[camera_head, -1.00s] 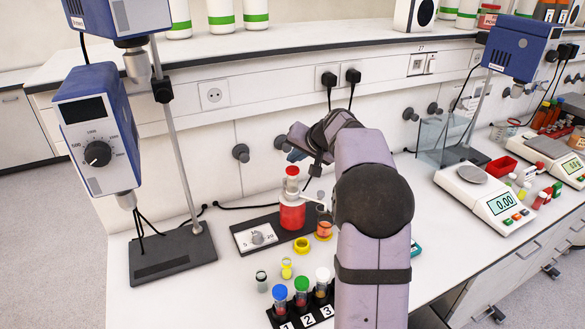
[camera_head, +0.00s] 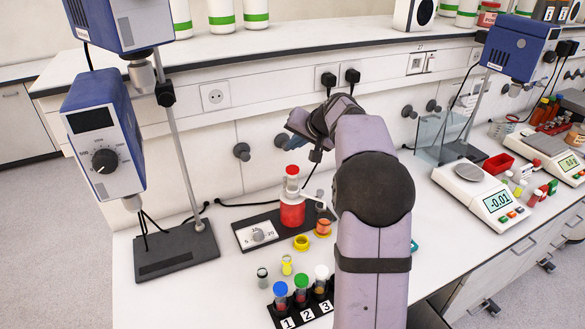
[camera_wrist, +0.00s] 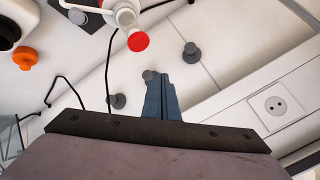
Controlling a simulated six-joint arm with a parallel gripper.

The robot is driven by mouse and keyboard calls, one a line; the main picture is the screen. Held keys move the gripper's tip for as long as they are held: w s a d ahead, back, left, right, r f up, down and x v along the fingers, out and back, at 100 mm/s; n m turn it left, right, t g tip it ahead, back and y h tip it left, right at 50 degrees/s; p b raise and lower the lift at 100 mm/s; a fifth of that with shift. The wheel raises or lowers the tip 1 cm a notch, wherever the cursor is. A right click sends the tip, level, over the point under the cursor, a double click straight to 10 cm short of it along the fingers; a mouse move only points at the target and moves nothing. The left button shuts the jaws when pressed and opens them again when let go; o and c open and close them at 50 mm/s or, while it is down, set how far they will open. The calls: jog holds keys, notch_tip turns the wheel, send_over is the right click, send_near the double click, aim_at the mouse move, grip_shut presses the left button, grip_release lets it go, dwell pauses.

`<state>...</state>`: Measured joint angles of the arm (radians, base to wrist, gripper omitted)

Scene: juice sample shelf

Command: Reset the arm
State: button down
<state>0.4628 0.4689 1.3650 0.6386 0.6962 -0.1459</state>
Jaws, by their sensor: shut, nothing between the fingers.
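My gripper (camera_wrist: 163,80) shows in the wrist view as two blue fingers pressed together, with nothing between them. It is in the air in front of the white wall panel. In the head view my gripper (camera_head: 294,143) is partly hidden by my own arm, above and behind the red dispenser bottle (camera_head: 292,213). The bottle's red top (camera_wrist: 138,42) shows in the wrist view, apart from the fingers. My arm is bent, with its dark elbow joint in the middle of the head view.
Blue stirrers on a stand (camera_head: 176,251) are at the left. Capped tubes stand in a numbered black rack (camera_head: 306,315) at the front. Scales (camera_head: 486,195) stand at the right. Grey wall knobs (camera_head: 242,152) stick out near my gripper.

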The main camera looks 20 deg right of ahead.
dwell(0.3)
jog(key=s+a+f+n+g+p, duration=0.2)
jog(key=s+a+f+g+p, duration=0.15)
jog(key=s+a, duration=0.5)
jog(key=s+a+f+n+g+p, duration=0.1)
jog(key=s+a+f+n+g, duration=0.1)
jog(key=s, duration=0.7)
jog(key=s+a+f+n+g+p, duration=0.1)
jog(key=s+a, duration=0.4)
jog(key=s, duration=0.5)
jog(key=s+a+f+n+g+h+p, duration=0.1)
jog(key=s+f, duration=0.4)
jog(key=s, duration=0.5)
jog(key=a+n+g, duration=0.1)
jog(key=a, duration=0.1)
jog(key=shift+s+a+f+n+g, duration=0.2)
jog(key=shift+a+n+g, duration=0.1)
jog(key=shift+n+g, duration=0.1)
